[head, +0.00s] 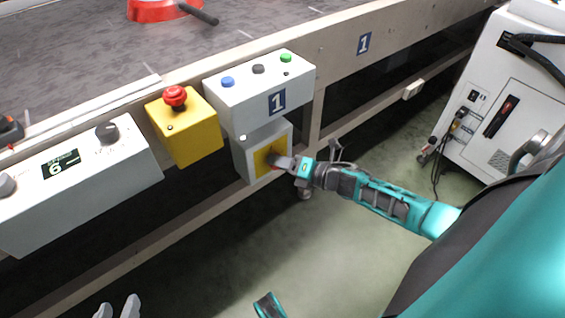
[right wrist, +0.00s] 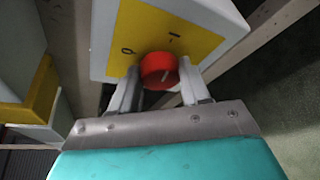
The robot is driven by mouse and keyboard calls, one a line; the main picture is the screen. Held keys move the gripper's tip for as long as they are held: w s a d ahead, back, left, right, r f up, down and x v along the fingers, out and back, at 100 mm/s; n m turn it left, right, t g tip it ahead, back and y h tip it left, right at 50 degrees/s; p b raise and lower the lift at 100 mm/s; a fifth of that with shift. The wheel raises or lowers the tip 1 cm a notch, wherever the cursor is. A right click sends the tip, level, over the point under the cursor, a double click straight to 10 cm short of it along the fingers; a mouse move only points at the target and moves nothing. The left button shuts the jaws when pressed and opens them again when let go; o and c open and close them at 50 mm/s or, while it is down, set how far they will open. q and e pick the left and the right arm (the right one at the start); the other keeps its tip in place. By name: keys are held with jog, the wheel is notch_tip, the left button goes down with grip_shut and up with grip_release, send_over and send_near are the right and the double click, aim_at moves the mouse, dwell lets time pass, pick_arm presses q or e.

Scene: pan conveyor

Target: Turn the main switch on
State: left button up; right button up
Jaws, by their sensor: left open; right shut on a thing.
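The main switch is a red rotary knob (right wrist: 159,71) on a yellow plate (right wrist: 190,38) marked 0 and I, on the face of a grey box (head: 247,161). A pale line on the knob is slanted; I cannot tell which mark it is set to. My right gripper (head: 281,162) reaches the box from the right in the head view and hides most of the knob there. In the right wrist view its fingers (right wrist: 157,92) are shut on the knob, one on each side. My left gripper (head: 118,308) is open and empty at the bottom left.
Above the switch box is a white button box (head: 262,92). Left of it are a yellow box (head: 186,142) with a red emergency button (head: 175,96) and a dial panel (head: 88,170) showing 6. A red pan (head: 158,10) lies on the conveyor. A white cabinet (head: 490,60) stands at right.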

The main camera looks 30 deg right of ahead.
jog(key=o, duration=0.8)
pick_arm(q)
jog(key=shift+f, duration=0.2)
pick_arm(e)
jog(key=shift+o, duration=1.3)
pick_arm(q)
jog(key=shift+a, duration=0.1)
pick_arm(e)
jog(key=shift+s, duration=0.1)
pick_arm(q)
jog(key=shift+s+a+r+p, duration=0.15)
jog(key=shift+a+r+p, duration=0.2)
jog(key=shift+p, duration=0.5)
jog(key=shift+s+a+r+p, duration=0.15)
jog(key=shift+r+p, duration=0.3)
jog(key=shift+p, duration=0.35)
pick_arm(e)
jog(key=v, duration=1.2)
jog(key=shift+s+d+r, duration=0.15)
jog(key=shift+s, duration=0.2)
